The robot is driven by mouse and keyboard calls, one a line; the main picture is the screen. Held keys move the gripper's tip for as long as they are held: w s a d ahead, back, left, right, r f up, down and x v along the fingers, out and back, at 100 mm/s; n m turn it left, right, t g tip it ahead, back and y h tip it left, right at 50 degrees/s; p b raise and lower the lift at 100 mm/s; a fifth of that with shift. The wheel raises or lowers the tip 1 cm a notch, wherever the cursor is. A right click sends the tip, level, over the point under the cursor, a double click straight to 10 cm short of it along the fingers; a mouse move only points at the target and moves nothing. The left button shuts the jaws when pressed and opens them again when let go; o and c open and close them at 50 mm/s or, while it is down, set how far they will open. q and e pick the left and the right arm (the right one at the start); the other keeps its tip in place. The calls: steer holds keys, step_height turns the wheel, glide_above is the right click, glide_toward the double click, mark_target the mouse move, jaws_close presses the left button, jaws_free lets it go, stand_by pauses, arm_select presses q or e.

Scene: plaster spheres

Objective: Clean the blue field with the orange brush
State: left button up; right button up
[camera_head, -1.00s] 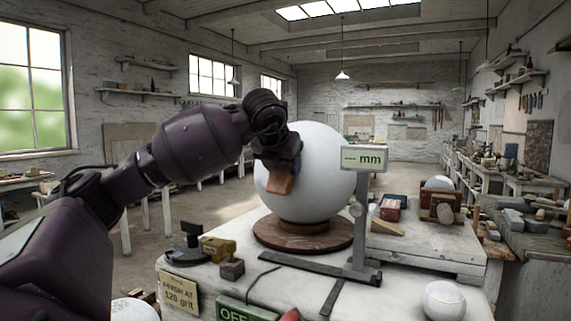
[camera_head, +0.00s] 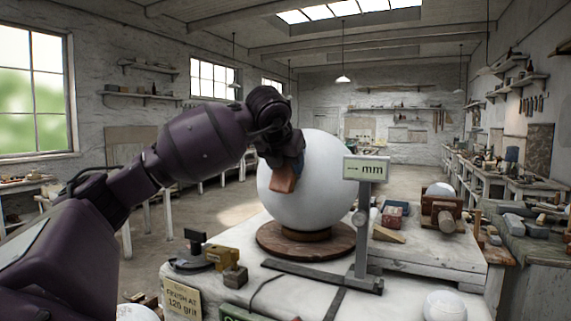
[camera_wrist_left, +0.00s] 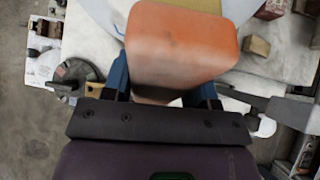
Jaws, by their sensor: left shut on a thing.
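The large white plaster sphere (camera_head: 325,195) stands on a round brown wooden base (camera_head: 340,243) on the white worktable. My left gripper (camera_head: 289,165) is shut on the orange brush (camera_head: 284,180), at the sphere's upper left face. In the left wrist view the brush (camera_wrist_left: 180,45) is a rounded orange block between my two blue fingers (camera_wrist_left: 118,76), with a tan part beyond it. Whether the brush touches the sphere, I cannot tell. I see no blue field on the visible sphere surface; the side behind the brush and gripper is hidden. My right gripper is not in view.
A stand with an "mm" display (camera_head: 366,168) rises close to the sphere's right side. A brass-coloured block (camera_head: 215,251) and a dark tool (camera_head: 193,250) lie left of the base. A smaller white sphere (camera_head: 445,306) sits at front right.

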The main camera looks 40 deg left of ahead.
arm_select(q)
steer(key=shift+w+f, duration=0.1)
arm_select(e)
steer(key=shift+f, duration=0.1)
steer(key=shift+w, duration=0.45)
arm_select(q)
steer(key=shift+w+a, duration=0.15)
steer(key=shift+w, duration=0.1)
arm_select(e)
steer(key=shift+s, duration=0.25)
arm_select(q)
steer(key=shift+w+f, duration=0.1)
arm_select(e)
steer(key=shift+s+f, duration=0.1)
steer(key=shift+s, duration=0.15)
arm_select(q)
steer(key=shift+w+a, duration=0.1)
steer(key=shift+w, duration=0.05)
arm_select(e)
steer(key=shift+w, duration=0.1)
